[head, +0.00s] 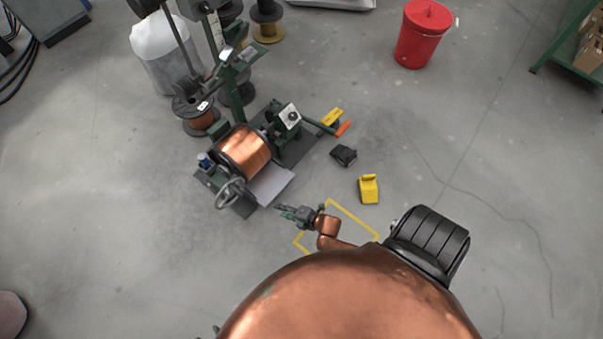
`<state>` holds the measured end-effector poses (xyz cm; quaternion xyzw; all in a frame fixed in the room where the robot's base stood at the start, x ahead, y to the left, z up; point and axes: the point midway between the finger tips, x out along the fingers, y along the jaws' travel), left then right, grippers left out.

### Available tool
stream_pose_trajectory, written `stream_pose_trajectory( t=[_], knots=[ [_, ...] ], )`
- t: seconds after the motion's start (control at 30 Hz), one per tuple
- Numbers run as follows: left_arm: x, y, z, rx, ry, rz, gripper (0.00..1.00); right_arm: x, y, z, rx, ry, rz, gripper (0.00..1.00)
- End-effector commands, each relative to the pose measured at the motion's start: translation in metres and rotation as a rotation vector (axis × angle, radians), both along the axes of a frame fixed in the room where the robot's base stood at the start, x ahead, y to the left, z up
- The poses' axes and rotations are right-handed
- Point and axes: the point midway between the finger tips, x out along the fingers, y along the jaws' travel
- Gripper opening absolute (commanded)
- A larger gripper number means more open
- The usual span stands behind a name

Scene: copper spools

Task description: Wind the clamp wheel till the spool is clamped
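The clamp wheel (230,193) is a grey spoked handwheel at the front left of the green winding machine (283,150). The copper spool (245,152) lies sideways in the machine, between the handwheel side and the side with the control box (290,116). Whether the spool is clamped cannot be told. My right gripper (284,211) is to the right of the wheel, apart from it, with its fingers pointing left. Its fingers are too small to tell open from shut. My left gripper is not in view.
A yellow case (369,189) and a black object (344,155) lie on the floor right of the machine. An orange-tipped pedal or lever (343,128) sticks out. A red bin (424,35) and a green shelf (570,45) stand farther back.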

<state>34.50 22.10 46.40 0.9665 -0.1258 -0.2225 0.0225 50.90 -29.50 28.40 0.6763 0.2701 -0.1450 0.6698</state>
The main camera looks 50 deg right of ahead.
Motion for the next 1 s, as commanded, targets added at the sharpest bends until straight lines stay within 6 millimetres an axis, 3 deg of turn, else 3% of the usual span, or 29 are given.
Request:
stream_pose_trajectory(
  t=[0.03, 0.2, 0.5, 0.83, 0.9, 1.0],
  knots=[
    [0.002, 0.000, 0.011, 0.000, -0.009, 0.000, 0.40, -0.008, -0.003, 0.001, 0.020, 0.023, -0.026, 0.36],
    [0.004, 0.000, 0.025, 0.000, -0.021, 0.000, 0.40, -0.035, -0.011, -0.011, 0.085, 0.099, -0.105, 0.36],
    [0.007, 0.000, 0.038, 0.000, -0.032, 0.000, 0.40, -0.064, -0.019, -0.024, 0.148, 0.177, -0.191, 0.36],
    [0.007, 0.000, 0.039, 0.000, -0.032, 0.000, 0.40, -0.067, -0.020, -0.026, 0.154, 0.186, -0.199, 0.36],
    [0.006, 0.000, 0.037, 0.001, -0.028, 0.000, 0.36, -0.068, -0.020, -0.027, 0.156, 0.188, -0.203, 0.36],
    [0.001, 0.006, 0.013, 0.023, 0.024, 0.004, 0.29, -0.084, -0.023, -0.036, 0.184, 0.231, -0.253, 0.36]
  ],
)
